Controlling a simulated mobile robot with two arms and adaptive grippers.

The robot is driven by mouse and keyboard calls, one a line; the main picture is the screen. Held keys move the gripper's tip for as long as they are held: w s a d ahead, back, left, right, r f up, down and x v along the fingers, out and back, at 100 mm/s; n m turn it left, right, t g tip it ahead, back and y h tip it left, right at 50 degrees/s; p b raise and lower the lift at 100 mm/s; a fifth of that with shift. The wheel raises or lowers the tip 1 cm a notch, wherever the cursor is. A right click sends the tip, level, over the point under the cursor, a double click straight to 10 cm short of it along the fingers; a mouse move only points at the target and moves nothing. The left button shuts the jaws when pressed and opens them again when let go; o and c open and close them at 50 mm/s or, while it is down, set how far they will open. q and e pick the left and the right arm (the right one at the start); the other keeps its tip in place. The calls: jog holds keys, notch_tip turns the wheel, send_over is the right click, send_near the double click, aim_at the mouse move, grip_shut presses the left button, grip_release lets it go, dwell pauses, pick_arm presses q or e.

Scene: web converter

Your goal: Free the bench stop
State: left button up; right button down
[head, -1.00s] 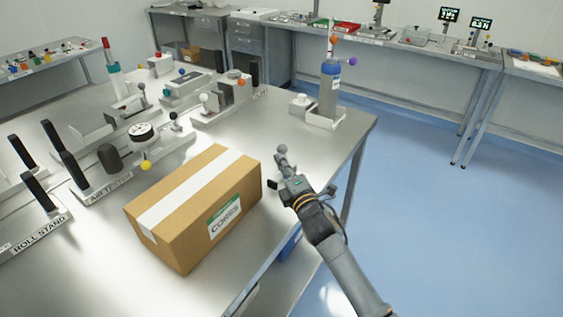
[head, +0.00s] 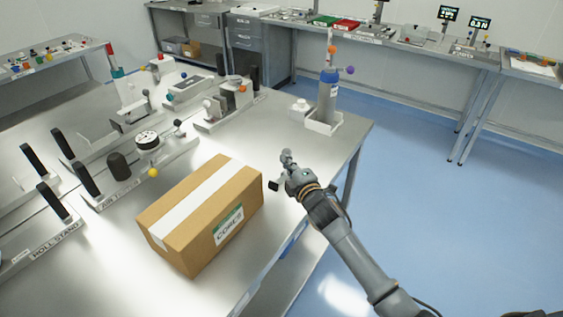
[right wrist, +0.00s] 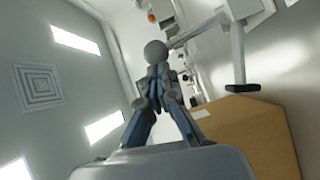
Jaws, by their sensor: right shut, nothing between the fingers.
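My right gripper (head: 291,170) is shut at the right edge of the metal bench (head: 330,160), just right of the box. In the right wrist view its fingertips (right wrist: 157,80) meet right behind a grey ball knob (right wrist: 156,52). The knob also shows in the head view (head: 286,153); I cannot tell whether the fingers touch it. A black pad (head: 273,186) sits between gripper and box. In the right wrist view the black pad (right wrist: 243,88) ends a grey bar; it may be part of the bench stop. My left gripper is not in view.
A cardboard box (head: 185,235) labelled CORES, with a white strip, stands close left of my right gripper. Fixtures with knobs (head: 147,140) fill the left. The blue floor (head: 430,200) right is clear.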

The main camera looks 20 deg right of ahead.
aim_at(289, 150)
jog(key=shift+w+d+r+m+g+p, duration=0.4)
jog(key=shift+w+d+r+m+p, duration=0.15)
jog(key=shift+d+p, duration=0.2)
jog(key=shift+w+d, duration=0.25)
jog(key=shift+d, duration=0.15)
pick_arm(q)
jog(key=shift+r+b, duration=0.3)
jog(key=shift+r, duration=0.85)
pick_arm(e)
jog(key=shift+w+d, duration=0.95)
jog(key=shift+d, duration=0.25)
